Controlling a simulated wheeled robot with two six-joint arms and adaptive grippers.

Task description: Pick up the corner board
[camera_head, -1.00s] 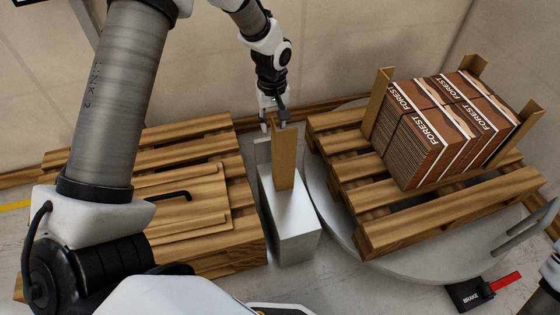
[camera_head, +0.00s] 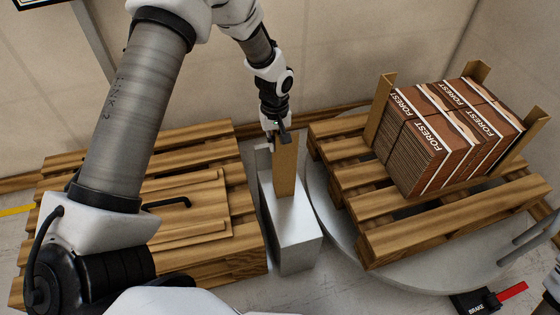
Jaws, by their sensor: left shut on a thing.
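A tan corner board (camera_head: 286,168) stands upright at the grey metal holder (camera_head: 295,237) in the middle of the view. My left gripper (camera_head: 278,134) is at the board's top end and is shut on it. The board's lower end is at the holder; I cannot tell whether it touches the holder. Other corner boards (camera_head: 379,108) stand at the corners of the box stack on the right pallet. My right gripper is not in view; only a bit of dark arm shows at the lower right edge.
A wooden pallet (camera_head: 245,252) with flat boards and a black handle is on the left. The FOREST box stack (camera_head: 445,135) sits on a pallet (camera_head: 410,240) on a round grey turntable (camera_head: 335,215). A red BRAKE pedal (camera_head: 512,290) is at the lower right.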

